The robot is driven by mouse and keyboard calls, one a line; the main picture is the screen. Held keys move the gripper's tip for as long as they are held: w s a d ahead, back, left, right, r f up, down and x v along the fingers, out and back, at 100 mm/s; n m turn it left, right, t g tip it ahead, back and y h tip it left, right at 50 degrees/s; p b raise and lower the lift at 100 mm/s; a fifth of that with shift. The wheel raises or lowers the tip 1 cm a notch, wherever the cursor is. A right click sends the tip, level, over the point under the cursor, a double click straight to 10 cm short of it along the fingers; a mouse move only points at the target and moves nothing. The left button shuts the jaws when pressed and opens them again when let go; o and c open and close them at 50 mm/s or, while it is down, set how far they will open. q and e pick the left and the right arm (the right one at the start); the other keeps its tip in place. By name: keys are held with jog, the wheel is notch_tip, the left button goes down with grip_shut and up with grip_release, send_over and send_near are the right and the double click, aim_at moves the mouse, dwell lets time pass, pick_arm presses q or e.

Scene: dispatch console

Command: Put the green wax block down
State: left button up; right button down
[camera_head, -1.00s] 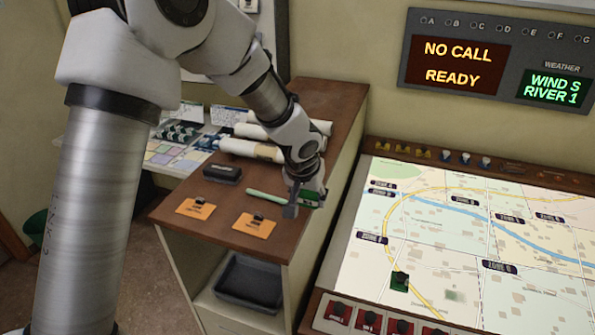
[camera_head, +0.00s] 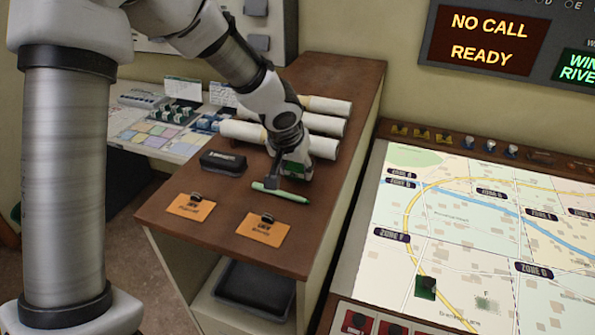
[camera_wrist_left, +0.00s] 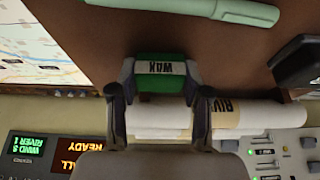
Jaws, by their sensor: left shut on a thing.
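The green wax block (camera_wrist_left: 160,76), marked "WAX", sits between the two fingers of my left gripper (camera_wrist_left: 160,88) in the left wrist view. In the head view my left gripper (camera_head: 284,180) is shut on the green wax block (camera_head: 294,168), low over the brown cabinet top (camera_head: 170,222). The arm partly hides the block there. I cannot tell whether the block touches the top. My right gripper is not in view.
A green pen (camera_head: 281,193) lies just in front of the gripper. White paper rolls (camera_head: 325,125) lie just behind. A black case (camera_head: 223,162) and two orange cards (camera_head: 263,229) are to the left and front. The map table (camera_head: 450,220) is at right.

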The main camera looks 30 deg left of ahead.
pick_arm(q)
jog(key=o, duration=1.2)
jog(key=shift+w+a+f, duration=0.15)
jog(key=shift+w+a, duration=0.05)
jog(key=shift+w, duration=0.2)
jog(key=shift+s+d+r, duration=0.15)
jog(key=shift+s+r, duration=0.15)
jog(key=shift+s, duration=0.1)
jog(key=shift+r, duration=0.5)
jog(key=a+p+v, duration=0.1)
jog(key=v, duration=0.9)
jog(key=shift+s+d+r, duration=0.2)
jog(key=shift+d+r, duration=0.1)
jog(key=shift+d, duration=0.15)
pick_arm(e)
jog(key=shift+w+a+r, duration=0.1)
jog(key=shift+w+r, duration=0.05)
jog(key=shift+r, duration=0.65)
pick_arm(q)
jog(key=shift+s, duration=0.1)
